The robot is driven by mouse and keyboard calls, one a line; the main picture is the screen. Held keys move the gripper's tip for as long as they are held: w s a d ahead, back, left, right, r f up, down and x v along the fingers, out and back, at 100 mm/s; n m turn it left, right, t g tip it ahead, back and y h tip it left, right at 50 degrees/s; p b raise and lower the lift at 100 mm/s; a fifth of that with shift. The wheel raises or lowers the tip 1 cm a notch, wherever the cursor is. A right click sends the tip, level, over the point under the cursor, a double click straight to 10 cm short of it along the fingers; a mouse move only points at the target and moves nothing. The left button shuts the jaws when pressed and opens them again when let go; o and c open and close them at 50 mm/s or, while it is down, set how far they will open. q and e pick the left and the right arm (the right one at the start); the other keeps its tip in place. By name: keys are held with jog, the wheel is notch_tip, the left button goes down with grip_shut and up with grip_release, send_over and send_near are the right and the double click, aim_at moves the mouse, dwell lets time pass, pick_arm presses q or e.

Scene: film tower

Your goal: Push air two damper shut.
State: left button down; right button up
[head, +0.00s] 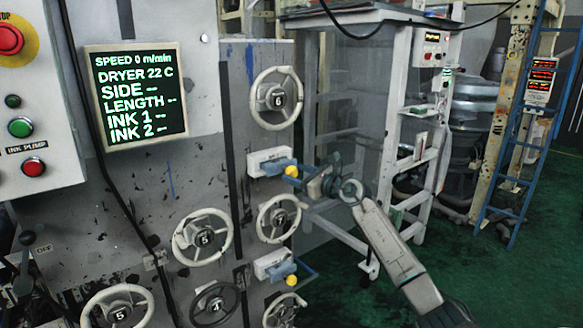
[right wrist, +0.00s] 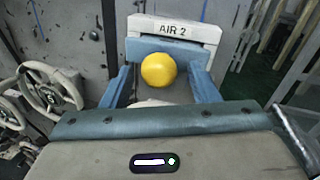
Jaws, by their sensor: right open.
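The air two damper is the upper unit on the machine's right edge in the head view, a white housing (head: 268,161) with a blue part and a yellow knob (head: 291,171). In the right wrist view its white plate reads AIR 2 (right wrist: 172,29), with the yellow knob (right wrist: 158,70) straight ahead. Some blue slide shows behind the knob; how far it stands out is unclear. My right gripper (head: 312,182) is open, just right of the knob. Blue bars flank the knob in the wrist view. Contact cannot be told. My left gripper is out of view.
A second, similar damper (head: 272,264) with a yellow knob sits below. Handwheels surround both, such as wheel 6 (head: 276,98) above. A display panel (head: 138,95) is at left. A white frame stand (head: 395,140) stands behind my right arm. Green floor (head: 500,280) is open at right.

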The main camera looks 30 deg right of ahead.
jog(key=shift+x, duration=1.05)
jog(key=shift+w+a+p, duration=0.15)
jog(key=shift+w+p, duration=0.15)
jog(key=shift+w, duration=0.05)
jog(key=shift+c, duration=0.4)
